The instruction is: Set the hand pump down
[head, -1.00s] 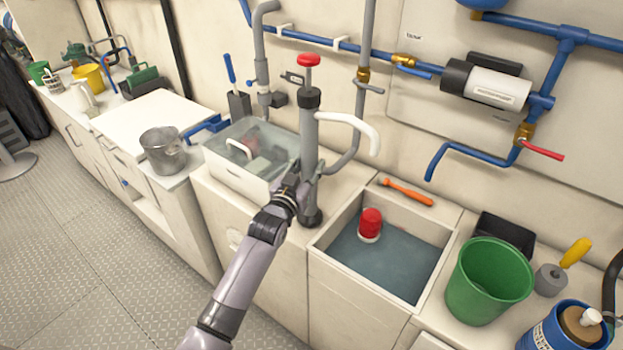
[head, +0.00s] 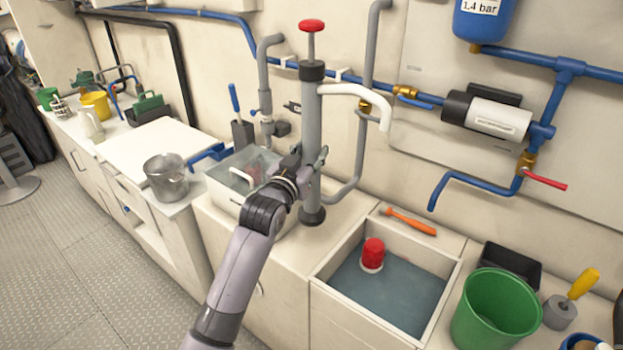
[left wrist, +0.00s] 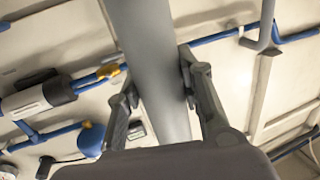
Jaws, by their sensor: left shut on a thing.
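The hand pump (head: 312,120) is a tall grey tube with a red knob on top, a white curved spout to the right and a dark round foot. It stands upright, its foot over the counter left of the sink; I cannot tell whether the foot touches. My left gripper (head: 312,172) is shut on the grey tube at mid height. In the left wrist view the tube (left wrist: 155,75) passes between the two fingers (left wrist: 160,90). My right gripper is not in view.
The sink (head: 320,268) holds water and a red-topped float (head: 372,254). An orange tool (head: 408,221) lies behind the sink. A green bucket (head: 492,312) is at right, a metal pot (head: 167,180) at left.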

